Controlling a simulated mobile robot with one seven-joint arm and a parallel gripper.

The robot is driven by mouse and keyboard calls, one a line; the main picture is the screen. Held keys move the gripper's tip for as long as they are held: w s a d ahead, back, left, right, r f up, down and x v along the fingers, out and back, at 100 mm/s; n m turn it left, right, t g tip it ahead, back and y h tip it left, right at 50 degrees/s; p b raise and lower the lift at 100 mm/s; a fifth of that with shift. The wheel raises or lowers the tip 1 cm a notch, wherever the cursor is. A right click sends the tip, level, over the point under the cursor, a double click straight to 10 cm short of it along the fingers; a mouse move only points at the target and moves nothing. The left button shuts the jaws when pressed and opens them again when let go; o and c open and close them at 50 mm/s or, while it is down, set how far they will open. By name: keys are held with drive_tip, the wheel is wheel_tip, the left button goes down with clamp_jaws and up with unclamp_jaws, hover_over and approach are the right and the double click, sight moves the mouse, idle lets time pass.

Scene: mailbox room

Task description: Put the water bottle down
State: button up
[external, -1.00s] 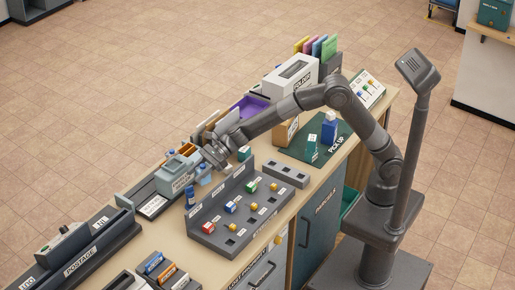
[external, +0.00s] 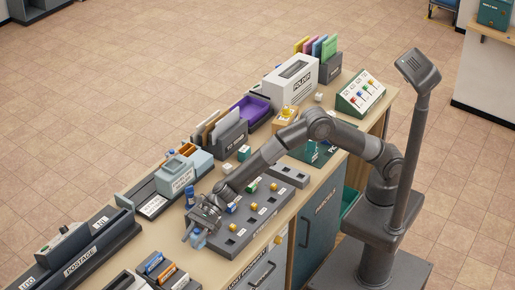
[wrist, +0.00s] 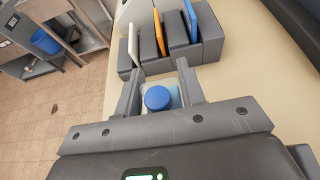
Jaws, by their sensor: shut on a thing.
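The water bottle (external: 198,239) is pale blue and clear with a blue cap. In the external view it hangs below my gripper (external: 201,225), by the left end of the grey slotted board (external: 240,238). In the wrist view its blue cap (wrist: 157,98) sits between the two fingers of my gripper (wrist: 160,92), which are shut on the bottle. The bottle looks roughly upright. Its lower part is hard to make out, and I cannot tell whether its base touches the counter (external: 150,240).
A small organizer (external: 163,271) with blue and orange items stands at the front left; it also shows ahead in the wrist view (wrist: 175,50). The postage unit (external: 85,250) is at left. A dark blue item (external: 190,195) stands behind my gripper. Bare counter lies left of the board.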

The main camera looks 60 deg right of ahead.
drive_tip(key=shift+s+a+f, duration=0.3)
drive_tip(key=shift+a+f, duration=0.15)
drive_tip(key=shift+a, duration=0.05)
drive_tip(key=shift+s+a+f, duration=0.25)
drive_tip(key=shift+a+f, duration=0.2)
drive_tip(key=shift+a, duration=0.05)
drive_tip(key=shift+f, duration=1.75)
drive_tip(key=shift+f, duration=0.15)
drive_tip(key=o, duration=1.1)
